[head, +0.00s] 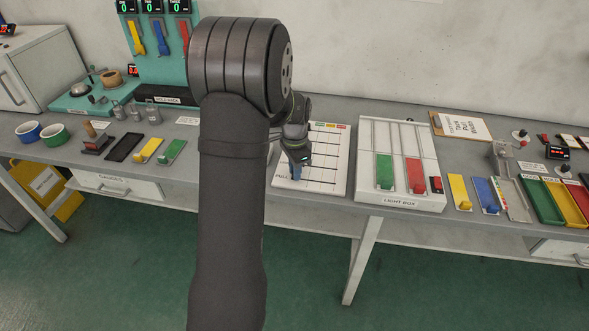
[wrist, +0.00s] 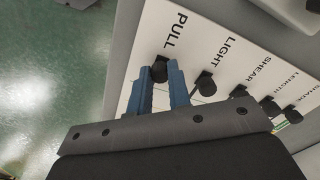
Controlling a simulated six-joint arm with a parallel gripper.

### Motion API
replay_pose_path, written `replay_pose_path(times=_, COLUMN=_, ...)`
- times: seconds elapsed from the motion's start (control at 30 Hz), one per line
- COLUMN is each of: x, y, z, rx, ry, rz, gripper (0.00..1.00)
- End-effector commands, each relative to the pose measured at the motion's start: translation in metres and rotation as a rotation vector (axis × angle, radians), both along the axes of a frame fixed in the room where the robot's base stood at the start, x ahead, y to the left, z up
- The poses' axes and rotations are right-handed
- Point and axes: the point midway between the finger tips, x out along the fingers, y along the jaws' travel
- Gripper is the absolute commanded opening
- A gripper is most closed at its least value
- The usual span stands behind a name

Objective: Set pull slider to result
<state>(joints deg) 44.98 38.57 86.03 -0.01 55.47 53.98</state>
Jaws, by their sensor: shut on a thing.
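A white slider board (head: 330,150) with ruled rows lies on the bench, and its near-left edge is partly hidden by my arm. In the wrist view, the board (wrist: 180,55) carries a row of black knobs beside the labels PULL, LIGHT, SHEAR, LENGTH and one partly readable label. The pull slider knob (wrist: 159,70) is the one closest to the board's end. My gripper (head: 296,172) is over the board's front left. In the wrist view, its blue fingers (wrist: 158,66) are shut on the pull knob, one on each side.
The light box (head: 400,200) with green and red strips stands right of the board. Yellow and blue pieces (head: 485,194) and coloured trays (head: 555,200) lie farther right. A clipboard (head: 462,126) lies behind. Left are swatches (head: 148,150), metal weights (head: 135,112) and bowls (head: 54,134).

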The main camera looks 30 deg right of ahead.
Motion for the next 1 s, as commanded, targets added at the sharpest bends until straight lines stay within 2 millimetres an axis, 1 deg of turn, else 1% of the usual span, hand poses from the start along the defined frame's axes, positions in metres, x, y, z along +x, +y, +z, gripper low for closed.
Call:
replay_pose_path(times=0.27, x=-0.026, y=-0.026, z=0.0, rx=-0.001, ry=-0.001, rz=-0.003, gripper=0.0)
replay_pose_path(times=0.53, x=-0.027, y=-0.028, z=0.0, rx=-0.001, ry=-0.001, rz=0.001, gripper=0.0)
replay_pose_path(times=0.57, x=-0.027, y=-0.028, z=0.0, rx=-0.001, ry=-0.001, rz=0.001, gripper=0.19)
replay_pose_path(times=0.6, x=-0.027, y=-0.028, z=0.0, rx=-0.001, ry=-0.001, rz=0.001, gripper=0.27)
replay_pose_path(times=0.67, x=-0.027, y=-0.028, z=0.0, rx=-0.001, ry=-0.001, rz=0.0, gripper=0.39)
replay_pose_path(times=0.7, x=-0.027, y=-0.027, z=0.0, rx=-0.001, ry=-0.001, rz=0.0, gripper=0.4)
replay_pose_path(times=1.0, x=-0.027, y=-0.027, z=0.003, rx=-0.001, ry=-0.002, rz=0.0, gripper=0.4)
